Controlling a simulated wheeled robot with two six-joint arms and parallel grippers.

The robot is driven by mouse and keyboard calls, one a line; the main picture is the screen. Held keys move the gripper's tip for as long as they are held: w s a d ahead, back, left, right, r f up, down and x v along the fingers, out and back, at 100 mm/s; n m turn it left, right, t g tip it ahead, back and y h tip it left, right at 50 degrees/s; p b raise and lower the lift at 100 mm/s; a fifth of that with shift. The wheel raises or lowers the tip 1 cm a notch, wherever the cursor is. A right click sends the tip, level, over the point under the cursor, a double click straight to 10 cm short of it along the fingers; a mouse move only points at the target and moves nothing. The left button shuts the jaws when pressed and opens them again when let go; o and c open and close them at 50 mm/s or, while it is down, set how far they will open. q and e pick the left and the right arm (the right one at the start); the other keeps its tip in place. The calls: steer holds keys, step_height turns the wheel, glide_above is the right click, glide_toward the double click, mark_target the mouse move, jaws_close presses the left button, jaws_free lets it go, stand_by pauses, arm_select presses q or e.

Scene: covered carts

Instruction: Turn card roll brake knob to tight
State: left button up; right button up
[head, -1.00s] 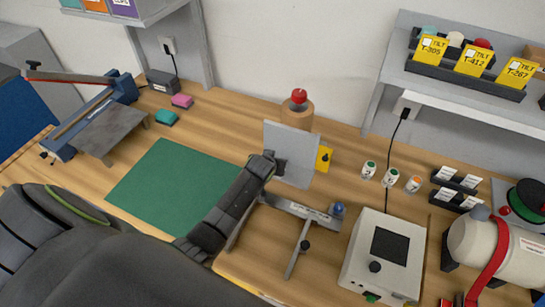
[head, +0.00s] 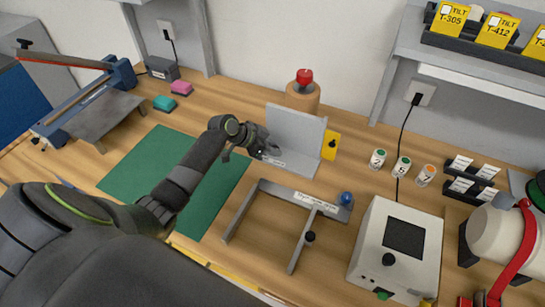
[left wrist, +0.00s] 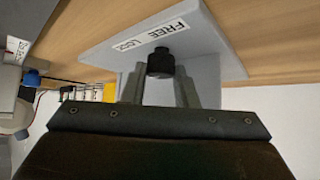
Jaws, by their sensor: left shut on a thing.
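A grey upright plate on a flat grey foot (head: 297,135) stands on the bench. Behind it is a brown card roll (head: 303,97) with a red knob (head: 304,77) on top. My left gripper (head: 263,150) is at the plate's left front. In the left wrist view, my gripper's two fingers (left wrist: 160,88) are shut on a short black knob (left wrist: 160,62) beside the plate. A white label (left wrist: 152,37) on the foot reads FREE; its other line is hard to read. In the head view my gripper hides this knob. My right gripper is out of view.
A yellow plate with a black spot (head: 331,145) stands right of the grey plate. A grey frame with a blue ball (head: 346,199) lies in front. A white box (head: 397,250) and several small pots (head: 402,166) are to the right.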

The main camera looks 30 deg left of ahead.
arm_select(q)
steer(key=m+b, duration=0.1)
steer(key=b, duration=0.1)
steer(key=m+g+h+b, duration=0.1)
steer(key=b, duration=0.1)
steer(key=shift+w+a+f+m+g, duration=0.15)
steer(key=shift+f+m+g, duration=0.15)
steer(key=shift+m, duration=0.1)
steer(key=shift+r+m+g+h+b, duration=0.25)
steer(key=shift+m+g+h+b, duration=0.2)
steer(key=shift+m+b, duration=0.45)
steer(key=o, duration=1)
steer(key=shift+r, duration=0.1)
